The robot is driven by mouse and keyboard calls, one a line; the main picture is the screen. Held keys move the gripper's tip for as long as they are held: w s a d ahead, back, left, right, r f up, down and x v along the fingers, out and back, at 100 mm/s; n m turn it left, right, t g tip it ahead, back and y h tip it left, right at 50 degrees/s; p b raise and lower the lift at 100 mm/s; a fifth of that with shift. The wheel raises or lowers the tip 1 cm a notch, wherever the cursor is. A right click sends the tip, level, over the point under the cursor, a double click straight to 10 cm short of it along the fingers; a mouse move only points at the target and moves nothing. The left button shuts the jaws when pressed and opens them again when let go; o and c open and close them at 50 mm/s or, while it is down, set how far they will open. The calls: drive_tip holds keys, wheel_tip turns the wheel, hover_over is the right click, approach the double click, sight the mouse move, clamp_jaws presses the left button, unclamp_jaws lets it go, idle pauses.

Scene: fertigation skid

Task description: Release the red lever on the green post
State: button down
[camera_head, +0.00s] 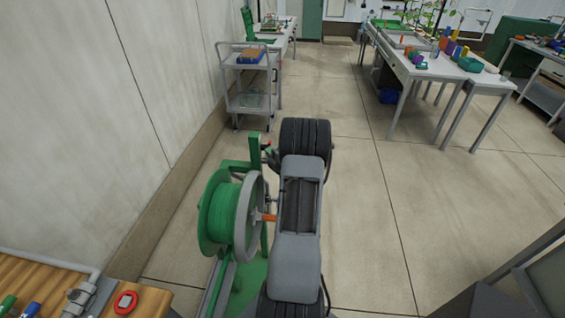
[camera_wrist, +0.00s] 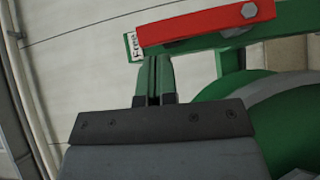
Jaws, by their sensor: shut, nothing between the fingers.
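The red lever (camera_wrist: 195,27) crosses the top of the wrist view, on a green bar of the green post (camera_wrist: 230,63). A bolt shows at its right end. A white label reading "Free" (camera_wrist: 132,46) is beside its left end. My gripper (camera_wrist: 153,58) is shut and empty, its fingertips just below the lever's left part. I cannot tell whether they touch it.
A green hose reel (camera_head: 222,212) with a grey handwheel (camera_head: 249,218) and orange handle (camera_head: 267,217) stands beside my arm. A grey cart (camera_head: 250,85) is behind, near the left wall. A workbench (camera_head: 150,300) is at lower left. Open floor (camera_head: 370,200) lies to the right.

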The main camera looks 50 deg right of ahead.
drive_tip(key=a+b+v, duration=0.1)
drive_tip(key=v, duration=1.1)
drive_tip(key=shift+a+f, duration=0.25)
drive_tip(key=shift+a, duration=0.05)
